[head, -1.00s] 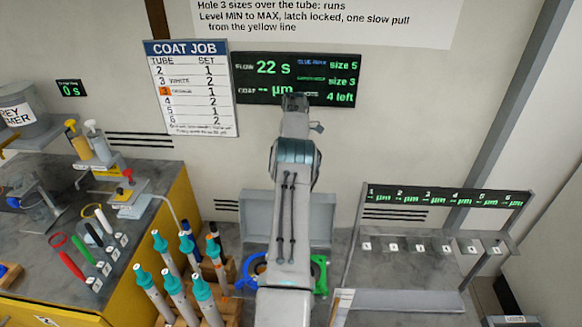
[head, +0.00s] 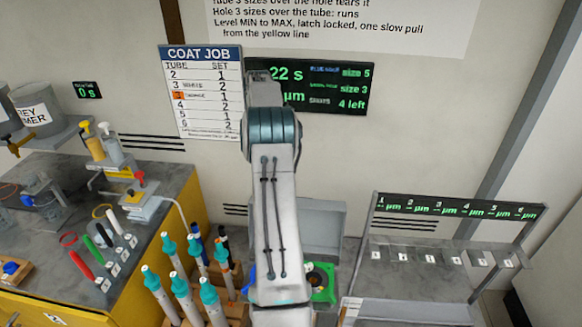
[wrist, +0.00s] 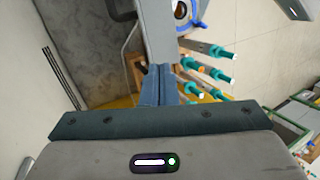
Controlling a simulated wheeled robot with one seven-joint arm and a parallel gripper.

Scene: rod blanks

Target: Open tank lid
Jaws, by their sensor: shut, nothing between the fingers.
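A flat grey panel (head: 322,226), which looks like the tank lid, stands upright at the back of the grey counter in the head view, partly hidden by my arm. In front of it are a blue ring and a green ring (head: 322,285), also partly covered. In the wrist view the panel (wrist: 154,30) shows as a grey strip, with the blue ring (wrist: 190,24) beside it. My gripper (wrist: 162,84) is shut and empty, close to the panel's near end; I cannot tell whether they touch. My arm hides the gripper in the head view.
Several teal-capped tubes (head: 181,285) stand in a wooden rack left of the rings. A yellow bench (head: 165,235) with coloured sticks and pump bottles is further left. A metal rack (head: 440,255) with numbered displays stands at the right. The wall is close behind.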

